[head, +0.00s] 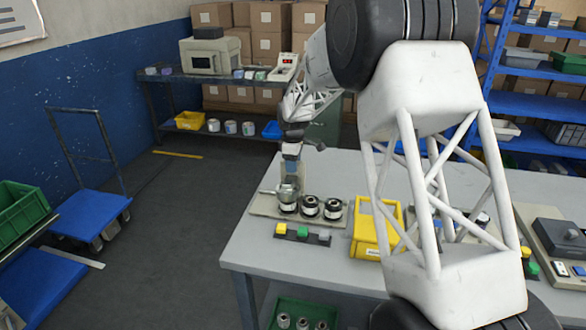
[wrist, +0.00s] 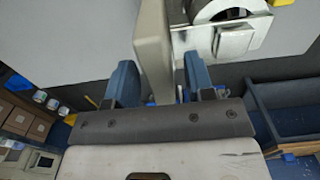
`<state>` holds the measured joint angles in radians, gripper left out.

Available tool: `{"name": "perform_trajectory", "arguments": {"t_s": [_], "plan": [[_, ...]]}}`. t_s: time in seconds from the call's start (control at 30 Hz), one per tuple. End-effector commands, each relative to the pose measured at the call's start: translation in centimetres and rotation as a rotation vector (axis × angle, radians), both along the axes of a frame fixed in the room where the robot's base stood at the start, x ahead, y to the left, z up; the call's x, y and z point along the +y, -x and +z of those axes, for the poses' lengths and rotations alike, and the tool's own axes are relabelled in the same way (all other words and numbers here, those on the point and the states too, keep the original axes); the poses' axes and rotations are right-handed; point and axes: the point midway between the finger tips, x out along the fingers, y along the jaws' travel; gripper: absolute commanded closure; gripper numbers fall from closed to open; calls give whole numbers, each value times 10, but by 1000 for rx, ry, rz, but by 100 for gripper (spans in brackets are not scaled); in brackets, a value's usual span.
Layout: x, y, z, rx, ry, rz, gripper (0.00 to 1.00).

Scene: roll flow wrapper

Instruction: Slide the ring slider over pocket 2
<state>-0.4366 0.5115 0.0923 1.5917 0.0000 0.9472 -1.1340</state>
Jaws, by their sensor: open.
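A pale fixture plate (head: 262,207) on the table holds a row of three round dark-and-silver pockets. The middle pocket (head: 310,208) and right pocket (head: 333,209) show open from above. A silver ring-like part (head: 287,190), apparently the ring slider, sits over the left pocket, with a short stub to its left. My gripper (head: 291,172) points down just above this part. In the wrist view, my gripper (wrist: 160,84) has its blue fingers apart, with a pale slab (wrist: 152,45) between them. I cannot tell whether they touch it. Pocket numbers are not readable.
A strip of yellow, green and grey blocks (head: 302,234) lies in front of the plate. A yellow bin (head: 367,232) stands close to its right. My arm hides much of the table's right side. A control box (head: 562,238) stands at far right.

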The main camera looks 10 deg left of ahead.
Motion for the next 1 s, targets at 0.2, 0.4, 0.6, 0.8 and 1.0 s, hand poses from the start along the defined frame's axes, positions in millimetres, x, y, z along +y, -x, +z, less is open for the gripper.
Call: {"name": "perform_trajectory", "arguments": {"t_s": [0.2, 0.4, 0.6, 0.8, 1.0], "plan": [[0, 0, -18, 0, 0, 0, 51], [0, 0, -22, -1, 0, 0, 51], [0, 0, -21, -1, 0, 0, 53], [0, 0, -21, -1, 0, 0, 83], [0, 0, -21, -1, 0, 0, 100]]}}
